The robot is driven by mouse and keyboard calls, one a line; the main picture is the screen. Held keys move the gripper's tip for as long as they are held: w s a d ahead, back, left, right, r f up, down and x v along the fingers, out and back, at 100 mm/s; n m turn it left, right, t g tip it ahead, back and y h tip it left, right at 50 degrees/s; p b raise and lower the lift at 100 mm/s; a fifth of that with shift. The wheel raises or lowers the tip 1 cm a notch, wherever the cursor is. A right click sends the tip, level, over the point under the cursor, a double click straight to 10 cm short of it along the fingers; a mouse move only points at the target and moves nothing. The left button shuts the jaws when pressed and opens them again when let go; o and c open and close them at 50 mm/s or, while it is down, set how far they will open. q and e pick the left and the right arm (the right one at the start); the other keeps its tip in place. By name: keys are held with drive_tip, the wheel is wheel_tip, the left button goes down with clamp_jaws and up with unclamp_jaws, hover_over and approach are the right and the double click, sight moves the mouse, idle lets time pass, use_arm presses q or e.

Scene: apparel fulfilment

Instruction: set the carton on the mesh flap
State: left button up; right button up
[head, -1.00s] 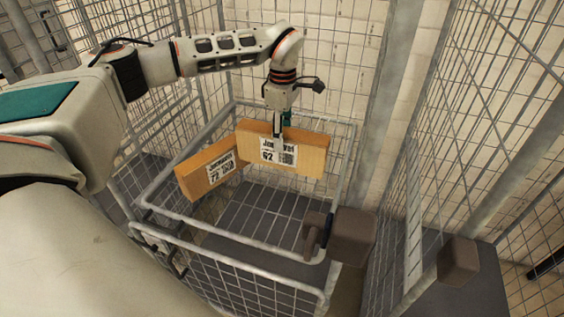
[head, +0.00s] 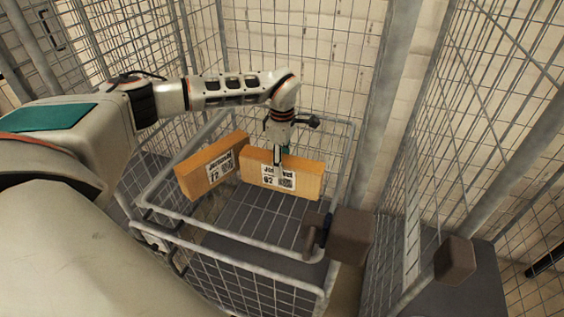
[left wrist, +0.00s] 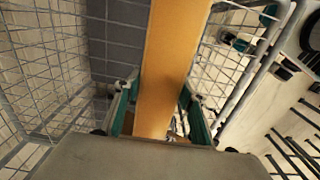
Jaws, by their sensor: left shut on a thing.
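The held carton (head: 304,184) is a slim tan box with a white label, in the middle of the head view. My left gripper (head: 279,166) is shut on it from above, across its narrow top edge. In the left wrist view the carton (left wrist: 172,60) runs between the two teal-padded fingers (left wrist: 155,112). The mesh flap (head: 250,285) seems to be the wire panel at the cage's front; I cannot tell for certain. A second tan carton (head: 207,170) with a label leans at an angle just left of the held one. My right gripper is not in view.
A wire cage cart with a grey base (head: 265,220) surrounds the cartons. A brown block-shaped fitting (head: 350,238) sits at its front right corner, with another (head: 455,260) farther right. A grey post (head: 385,90) stands behind. The base in front of the cartons is clear.

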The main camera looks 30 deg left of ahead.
use_arm(q)
drive_tip(key=shift+f, duration=0.1)
drive_tip(key=o, duration=1.6)
drive_tip(key=shift+c, duration=0.2)
wheel_tip(320, 180, up, 12)
drive_tip(key=b, duration=0.1)
drive_tip(key=shift+s, duration=0.1)
